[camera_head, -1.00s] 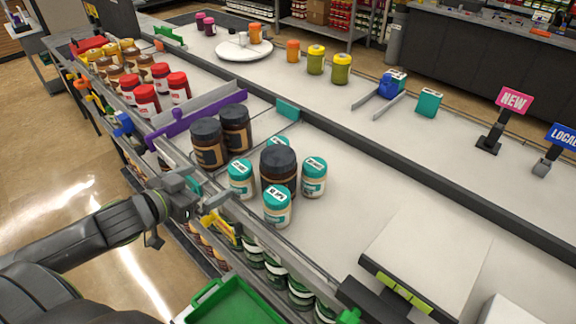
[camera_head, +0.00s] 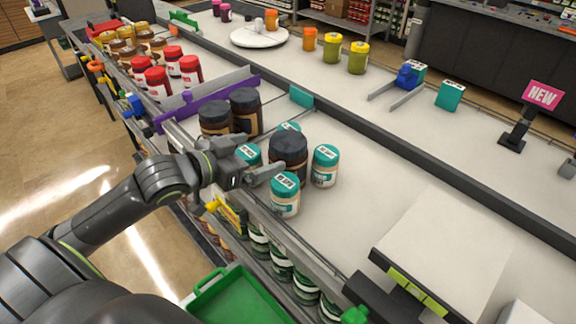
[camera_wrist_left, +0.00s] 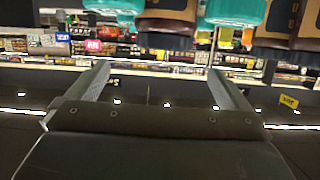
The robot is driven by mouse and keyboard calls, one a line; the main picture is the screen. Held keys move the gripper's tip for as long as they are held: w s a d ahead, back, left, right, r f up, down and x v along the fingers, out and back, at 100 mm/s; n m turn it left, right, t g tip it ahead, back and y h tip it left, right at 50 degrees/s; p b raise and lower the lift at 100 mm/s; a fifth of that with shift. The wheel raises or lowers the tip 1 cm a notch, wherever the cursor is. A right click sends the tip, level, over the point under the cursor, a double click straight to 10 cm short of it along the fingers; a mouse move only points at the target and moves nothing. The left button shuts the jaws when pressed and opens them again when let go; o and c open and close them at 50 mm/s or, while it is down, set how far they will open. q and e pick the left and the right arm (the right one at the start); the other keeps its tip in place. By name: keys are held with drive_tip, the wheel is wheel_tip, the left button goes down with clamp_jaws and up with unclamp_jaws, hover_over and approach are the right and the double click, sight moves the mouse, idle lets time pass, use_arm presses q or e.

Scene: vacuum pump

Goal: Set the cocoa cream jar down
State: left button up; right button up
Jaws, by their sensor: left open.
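A dark brown jar with a black lid (camera_head: 288,152), likely the cocoa cream jar, stands upright on the white counter among teal-lidded jars. Two similar dark jars (camera_head: 215,119) (camera_head: 245,108) stand behind it to the left. Teal-lidded jars stand in front (camera_head: 285,199) and to the right (camera_head: 325,168); others are partly hidden. My left gripper (camera_head: 262,158) is open and empty at the counter's near edge, just left of the jar and apart from it. In the left wrist view its fingers (camera_wrist_left: 160,85) are spread, with teal lids (camera_wrist_left: 237,10) and dark jars (camera_wrist_left: 165,22) above them. My right gripper is out of view.
A purple divider (camera_head: 205,103) separates the dark jars from red-lidded jars (camera_head: 158,83). A grey-white box-like stand (camera_head: 445,250) is at the right. A green tray (camera_head: 240,300) is below the counter edge.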

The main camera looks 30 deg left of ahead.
sight(283, 143)
use_arm(q)
drive_tip(key=shift+x, duration=2.75)
drive_tip(key=shift+w+d+f+p, duration=0.1)
drive_tip(key=shift+w+p, duration=0.2)
drive_tip(key=shift+w, duration=0.2)
drive_tip(key=x, duration=0.3)
drive_tip(key=shift+w+f+p, duration=0.1)
drive_tip(key=shift+w+p, duration=0.05)
drive_tip(key=shift+p, duration=0.25)
drive_tip(key=shift+w+f, duration=0.2)
drive_tip(key=shift+w, duration=0.25)
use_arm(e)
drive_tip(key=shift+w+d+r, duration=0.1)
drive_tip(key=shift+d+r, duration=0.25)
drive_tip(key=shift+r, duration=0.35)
use_arm(q)
drive_tip(key=shift+c, duration=0.3)
drive_tip(key=c, duration=0.7)
drive_tip(key=shift+f, duration=0.15)
drive_tip(key=c, duration=1.2)
drive_tip(key=shift+c, duration=0.5)
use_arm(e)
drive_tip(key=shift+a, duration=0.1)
